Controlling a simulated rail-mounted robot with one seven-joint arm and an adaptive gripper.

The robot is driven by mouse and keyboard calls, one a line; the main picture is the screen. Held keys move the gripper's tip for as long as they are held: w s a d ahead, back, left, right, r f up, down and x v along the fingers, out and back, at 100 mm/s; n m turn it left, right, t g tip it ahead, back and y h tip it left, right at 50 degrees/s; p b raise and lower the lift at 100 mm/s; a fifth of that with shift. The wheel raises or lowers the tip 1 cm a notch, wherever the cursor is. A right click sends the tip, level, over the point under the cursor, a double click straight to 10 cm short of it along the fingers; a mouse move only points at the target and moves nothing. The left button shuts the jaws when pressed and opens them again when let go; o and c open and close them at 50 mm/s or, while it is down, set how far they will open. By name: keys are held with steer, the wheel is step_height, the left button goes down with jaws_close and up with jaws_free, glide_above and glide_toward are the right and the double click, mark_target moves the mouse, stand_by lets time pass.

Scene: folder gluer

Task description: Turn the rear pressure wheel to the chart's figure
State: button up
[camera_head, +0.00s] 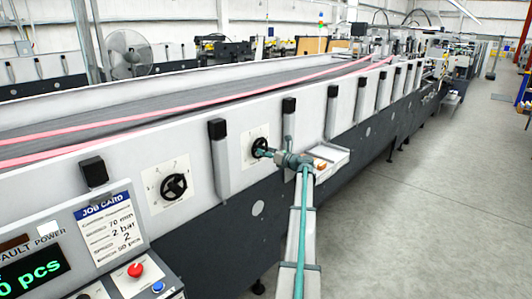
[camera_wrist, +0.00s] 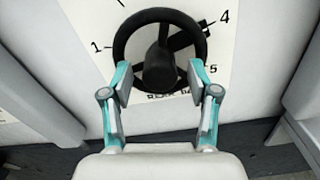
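The rear pressure wheel (camera_head: 260,147) is a black handwheel on a white dial plate on the machine's side. In the wrist view the wheel (camera_wrist: 160,12) fills the upper middle, with the figures 1, 4 and 5 visible around it. One dark spoke runs from the hub toward the 4. My gripper (camera_wrist: 159,82) has its fingers apart at the wheel's lower part, one on each side of the hub; I cannot tell whether they touch it. My gripper also shows at the wheel in the head view (camera_head: 278,155).
A second black handwheel (camera_head: 174,187) on its own dial is nearer, to the left. A control panel (camera_head: 80,275) with a green display and a red button (camera_head: 135,269) is at the lower left. A small tray (camera_head: 335,160) juts out beside my gripper. Floor on the right is clear.

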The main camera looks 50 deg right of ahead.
steer(key=s+a, duration=0.1)
steer(key=s, duration=1.1)
stand_by(0.4)
